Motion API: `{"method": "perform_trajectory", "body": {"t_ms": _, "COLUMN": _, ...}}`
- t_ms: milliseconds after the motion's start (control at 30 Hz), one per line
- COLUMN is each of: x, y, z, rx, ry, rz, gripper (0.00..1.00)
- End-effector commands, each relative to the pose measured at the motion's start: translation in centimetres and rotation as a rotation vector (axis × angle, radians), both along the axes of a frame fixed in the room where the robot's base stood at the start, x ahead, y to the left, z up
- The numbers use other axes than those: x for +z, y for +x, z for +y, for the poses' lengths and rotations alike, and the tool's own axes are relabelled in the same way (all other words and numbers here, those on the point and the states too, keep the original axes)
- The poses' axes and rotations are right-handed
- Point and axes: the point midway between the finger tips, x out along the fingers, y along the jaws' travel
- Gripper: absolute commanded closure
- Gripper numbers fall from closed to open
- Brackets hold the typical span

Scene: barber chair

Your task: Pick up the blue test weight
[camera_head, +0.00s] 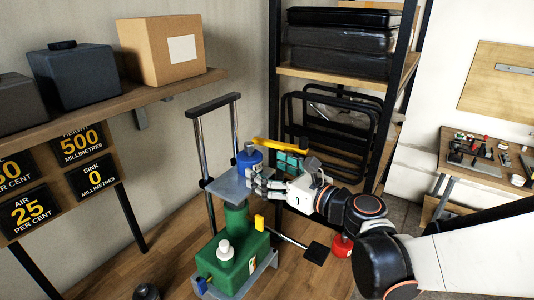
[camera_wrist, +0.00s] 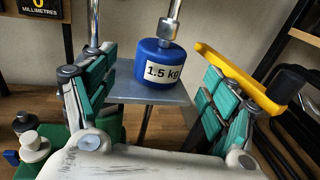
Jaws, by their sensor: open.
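The blue test weight (camera_wrist: 160,62) is a blue cylinder with a white 1.5 kg label and a metal stem on top. It stands on a grey metal platform (camera_wrist: 122,90) in the wrist view. In the head view the weight (camera_head: 249,160) sits on the platform, partly hidden by my gripper. My gripper (camera_head: 268,168) is open beside the platform. In the wrist view its green-padded fingers (camera_wrist: 158,85) stand apart, with the weight showing between and beyond them. I see no contact with the weight.
A yellow bar (camera_wrist: 240,78) with a dark end is by the right finger. Below the platform is a green base (camera_head: 232,268). A shelf (camera_head: 150,97) with boxes is at the left, a black rack (camera_head: 340,110) behind, a tool table (camera_head: 490,155) at the right.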

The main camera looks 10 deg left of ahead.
Motion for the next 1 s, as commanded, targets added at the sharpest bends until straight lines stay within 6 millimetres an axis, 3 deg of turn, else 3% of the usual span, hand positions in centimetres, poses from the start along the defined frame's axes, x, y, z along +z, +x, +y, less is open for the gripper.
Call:
{"method": "perform_trajectory", "body": {"t_ms": 367, "x": -0.2, "y": 1.6, "z": 2.4, "rx": 0.0, "ry": -0.001, "rz": 0.0, "gripper": 0.21}}
{"method": "perform_trajectory", "body": {"t_ms": 700, "x": -0.4, "y": 4.0, "z": 5.9, "rx": 0.0, "ry": -0.002, "rz": -0.001, "gripper": 0.21}}
{"method": "perform_trajectory", "body": {"t_ms": 933, "x": -0.3, "y": 4.1, "z": 6.0, "rx": -0.001, "ry": -0.002, "rz": -0.001, "gripper": 0.21}}
{"method": "perform_trajectory", "body": {"t_ms": 1000, "x": -0.3, "y": 4.1, "z": 6.0, "rx": -0.001, "ry": -0.002, "rz": -0.001, "gripper": 0.37}}
